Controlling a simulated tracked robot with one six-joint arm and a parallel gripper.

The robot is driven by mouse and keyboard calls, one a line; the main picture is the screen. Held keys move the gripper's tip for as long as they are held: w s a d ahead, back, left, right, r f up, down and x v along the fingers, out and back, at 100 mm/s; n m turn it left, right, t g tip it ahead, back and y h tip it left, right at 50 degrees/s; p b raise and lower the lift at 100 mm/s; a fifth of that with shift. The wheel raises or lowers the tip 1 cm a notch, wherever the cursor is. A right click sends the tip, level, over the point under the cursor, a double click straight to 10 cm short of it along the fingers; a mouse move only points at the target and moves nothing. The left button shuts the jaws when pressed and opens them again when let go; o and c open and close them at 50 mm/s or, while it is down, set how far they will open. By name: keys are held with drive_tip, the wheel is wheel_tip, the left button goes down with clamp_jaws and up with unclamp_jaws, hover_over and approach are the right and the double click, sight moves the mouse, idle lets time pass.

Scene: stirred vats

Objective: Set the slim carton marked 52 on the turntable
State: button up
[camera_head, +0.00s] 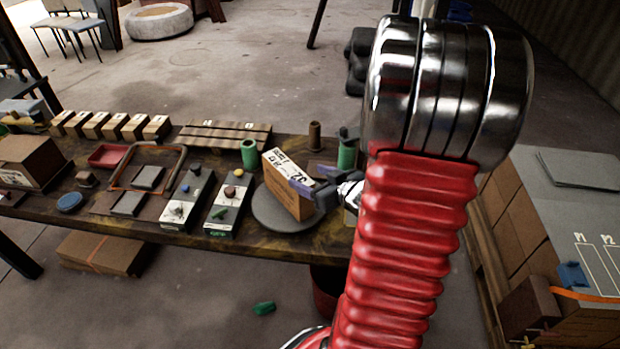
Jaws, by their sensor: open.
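The slim carton (285,190) is a brown box with a white label that reads partly as 52. It stands on the round grey turntable (272,214) near the right end of the table. My gripper (306,186) is at the carton's right side, with its bluish fingers by the carton's upper right part. The jaws are open. I cannot tell whether a finger touches the carton. My red arm covers the area to the right of the gripper.
Two control boxes (187,203) with knobs stand left of the turntable. Green cylinders (249,153) stand behind it. A red tray (108,156) and a row of small wooden blocks (112,125) are further left. Stacked cartons (512,212) stand at the right.

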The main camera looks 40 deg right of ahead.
drive_tip(key=shift+a, duration=0.15)
drive_tip(key=shift+w+r, duration=0.1)
drive_tip(key=shift+w, duration=0.05)
drive_tip(key=r+h, duration=0.1)
drive_tip(key=w+a+r+g, duration=0.1)
drive_tip(key=r, duration=0.1)
drive_tip(key=w+r+g+h, duration=0.1)
drive_tip(key=shift+w+a+r+h, duration=0.1)
drive_tip(key=shift+a+r+h, duration=0.1)
drive_tip(key=shift+r+h, duration=0.15)
drive_tip(key=s+a+r+g+y, duration=0.1)
drive_tip(key=s+a+r+g, duration=0.1)
drive_tip(key=s+a, duration=0.3)
drive_tip(key=s+a+r+g+y, duration=0.1)
drive_tip(key=s+a, duration=0.4)
drive_tip(key=a, duration=0.8)
drive_tip(key=s+a+r+n+g+y, duration=0.1)
drive_tip(key=s+a+r+g+y, duration=0.1)
drive_tip(key=s+a+r, duration=0.3)
drive_tip(key=a, duration=0.4)
drive_tip(key=shift+s+r+g, duration=0.3)
drive_tip(key=shift+s+g, duration=0.1)
